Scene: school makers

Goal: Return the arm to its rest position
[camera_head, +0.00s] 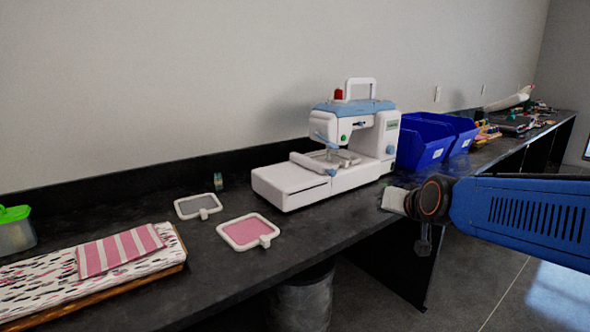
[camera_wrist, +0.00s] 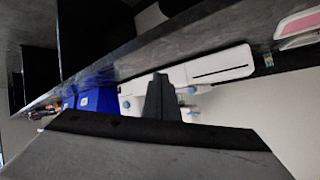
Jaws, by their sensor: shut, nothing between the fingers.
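My blue arm reaches in from the right in the head view, in front of the counter's edge. My gripper shows in the wrist view (camera_wrist: 160,95) as a dark shape with its fingers together and nothing held. In the head view the wrist end is by the counter's front edge, and the fingers cannot be made out. The white and blue sewing machine (camera_head: 300,183) stands on the counter beyond and left of the wrist; it also shows in the wrist view (camera_wrist: 215,68).
The dark counter (camera_head: 215,265) runs along the wall. A pink hoop (camera_head: 245,232), a grey hoop (camera_head: 198,206) and patterned fabric (camera_head: 50,285) lie on it at left. Blue bins (camera_head: 425,145) stand right of the machine. A bin (camera_head: 303,298) stands underneath. Open floor (camera_head: 500,285) is at right.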

